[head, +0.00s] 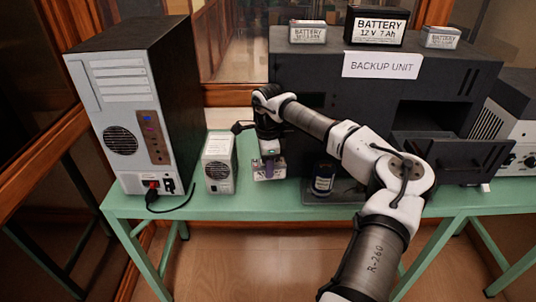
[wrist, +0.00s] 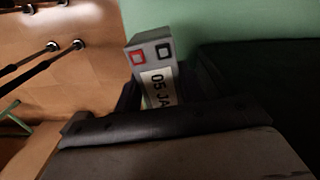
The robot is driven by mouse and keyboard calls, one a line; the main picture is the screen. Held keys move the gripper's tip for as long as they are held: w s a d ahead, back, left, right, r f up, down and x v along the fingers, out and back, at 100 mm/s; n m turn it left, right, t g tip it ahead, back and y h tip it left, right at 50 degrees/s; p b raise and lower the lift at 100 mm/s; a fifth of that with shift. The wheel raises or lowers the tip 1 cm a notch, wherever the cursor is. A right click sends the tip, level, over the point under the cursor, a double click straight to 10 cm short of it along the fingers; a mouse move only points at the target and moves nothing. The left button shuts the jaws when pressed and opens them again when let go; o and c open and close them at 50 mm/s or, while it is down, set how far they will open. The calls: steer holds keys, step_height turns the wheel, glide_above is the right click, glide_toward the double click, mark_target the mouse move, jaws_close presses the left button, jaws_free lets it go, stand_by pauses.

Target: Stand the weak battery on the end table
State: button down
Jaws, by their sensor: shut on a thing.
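A pale label reads "05 JA", the rest hidden. I cannot tell whether its underside touches the table. I cannot tell from the frames whether it is the weak one, nor which table is the end table.
The backup unit (head: 310,95) carries a large battery (head: 376,27) between two small ones (head: 308,32) (head: 441,38). Its flap (head: 450,158) hangs open at right. A dark cylinder (head: 323,178), a small grey box (head: 219,162) and a computer tower (head: 135,110) stand nearby.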

steer(key=shift+f+b, duration=2.25)
steer(key=shift+f, duration=1.5)
steer(key=shift+f+b, duration=0.3)
steer(key=shift+f, duration=0.15)
steer(key=c, duration=0.8)
jaws_free()
steer(key=shift+o, duration=0.2)
